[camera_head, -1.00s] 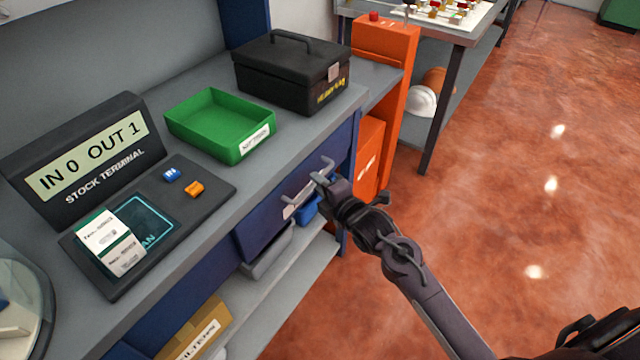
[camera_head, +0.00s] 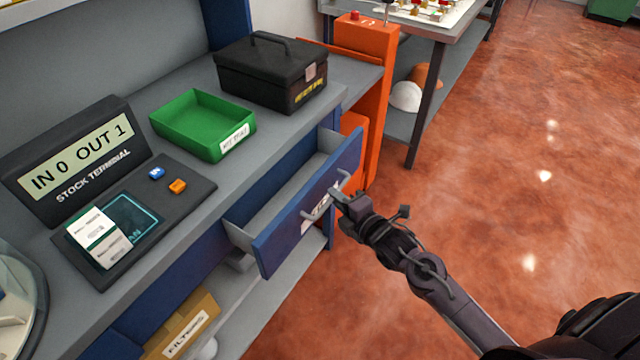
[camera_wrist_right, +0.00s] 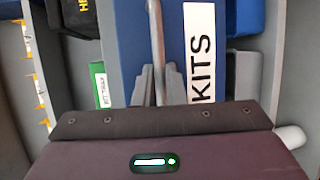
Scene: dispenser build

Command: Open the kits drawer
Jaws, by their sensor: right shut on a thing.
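The kits drawer (camera_head: 312,212) is a blue-fronted drawer under the workbench, pulled partway out, with its grey inside showing. Its front has a grey bar handle (camera_head: 343,179) and a white label, which reads KITS (camera_wrist_right: 199,50) in the right wrist view. My right gripper (camera_head: 340,195) is shut on the handle, at the outer face of the drawer front. In the right wrist view its fingers (camera_wrist_right: 155,85) close around the handle bar. My left gripper is not in view.
On the bench stand a stock terminal (camera_head: 80,155), a green tray (camera_head: 185,137) and a black toolbox (camera_head: 262,85). An orange cabinet (camera_head: 372,95) stands beyond the drawer. A filters box (camera_head: 190,325) sits on the lower shelf. The red floor at right is clear.

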